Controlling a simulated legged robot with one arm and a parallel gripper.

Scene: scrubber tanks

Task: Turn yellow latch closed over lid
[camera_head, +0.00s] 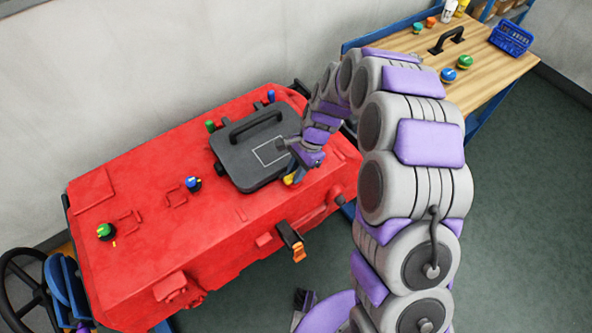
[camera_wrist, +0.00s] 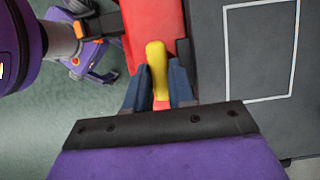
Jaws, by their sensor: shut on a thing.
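The yellow latch (camera_wrist: 156,68) stands between the two fingers of my gripper (camera_wrist: 157,88) in the wrist view, and the fingers are shut on it. In the head view only a little of the yellow latch (camera_head: 290,179) shows, below my gripper (camera_head: 295,172), at the front edge of the lid. The dark grey lid (camera_head: 238,172) lies on top of the red tank (camera_head: 150,200), with a black handle and a pale outlined rectangle. In the wrist view the lid (camera_wrist: 262,120) is to the right of the latch. The latch's pivot is hidden.
A green latch (camera_head: 210,126) and a blue latch (camera_head: 271,96) stand at the lid's far side. Blue and green knobs sit on the tank's left part. An orange-tipped black part (camera_head: 298,250) juts from the tank's front. A wooden table (camera_head: 490,65) stands at the back right.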

